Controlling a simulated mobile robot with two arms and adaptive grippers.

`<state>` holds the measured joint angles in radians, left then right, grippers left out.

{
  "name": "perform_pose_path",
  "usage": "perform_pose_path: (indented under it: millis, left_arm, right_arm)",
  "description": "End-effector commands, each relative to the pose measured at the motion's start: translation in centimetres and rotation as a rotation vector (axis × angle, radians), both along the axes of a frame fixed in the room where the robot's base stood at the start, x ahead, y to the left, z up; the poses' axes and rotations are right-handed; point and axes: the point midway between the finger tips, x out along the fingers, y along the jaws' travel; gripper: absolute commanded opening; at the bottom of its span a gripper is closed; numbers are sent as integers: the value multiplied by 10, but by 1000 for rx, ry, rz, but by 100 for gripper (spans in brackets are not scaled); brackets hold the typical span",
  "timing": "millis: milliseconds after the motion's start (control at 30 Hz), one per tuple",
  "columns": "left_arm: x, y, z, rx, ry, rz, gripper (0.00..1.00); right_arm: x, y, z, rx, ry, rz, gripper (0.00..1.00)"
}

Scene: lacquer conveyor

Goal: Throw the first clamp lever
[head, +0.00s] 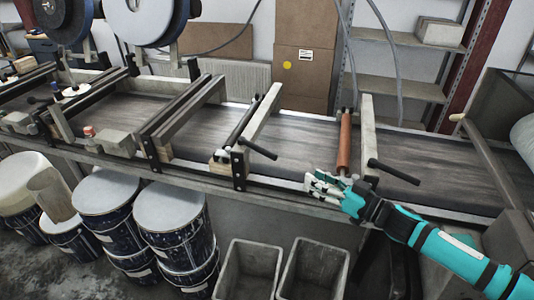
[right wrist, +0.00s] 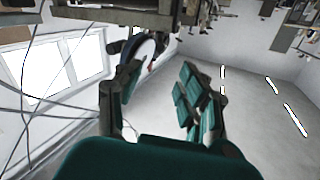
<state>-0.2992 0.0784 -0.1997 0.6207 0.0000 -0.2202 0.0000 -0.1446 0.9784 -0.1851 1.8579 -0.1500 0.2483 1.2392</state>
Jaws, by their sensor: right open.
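Two black clamp levers stick out from the front edge of the conveyor (head: 290,143). One lever (head: 258,149) is on the middle cross-frame. The other lever (head: 394,172) is on the cross-frame at the right, just above my right forearm. I cannot tell which is the first. My right gripper (head: 323,187) is at the conveyor's front rail, between the two levers and below the orange-brown roller. It is open and looks empty. The right wrist view shows its fingers (right wrist: 163,92) spread apart, with no lever clearly between them. My left gripper is not in view.
An orange-brown roller (head: 345,141) stands above my right gripper. Two grey bins (head: 250,268) and several lidded drums (head: 172,207) stand below the conveyor's front. Blue reels (head: 149,20) hang at the back left. Shelves (head: 390,86) stand behind.

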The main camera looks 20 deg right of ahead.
Motion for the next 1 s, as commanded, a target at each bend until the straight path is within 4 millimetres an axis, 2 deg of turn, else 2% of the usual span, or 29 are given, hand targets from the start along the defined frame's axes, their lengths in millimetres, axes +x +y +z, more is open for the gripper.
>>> perform_pose_path:
  millis: [367,800,1000]
  left_arm:
    - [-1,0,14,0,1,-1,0]
    - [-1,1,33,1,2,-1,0]
    - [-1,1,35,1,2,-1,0]
  right_arm:
    - [47,30,5,2,-5,-1,40]
    - [121,76,4,0,-4,-2,40]
    - [139,87,1,1,-1,-3,40]
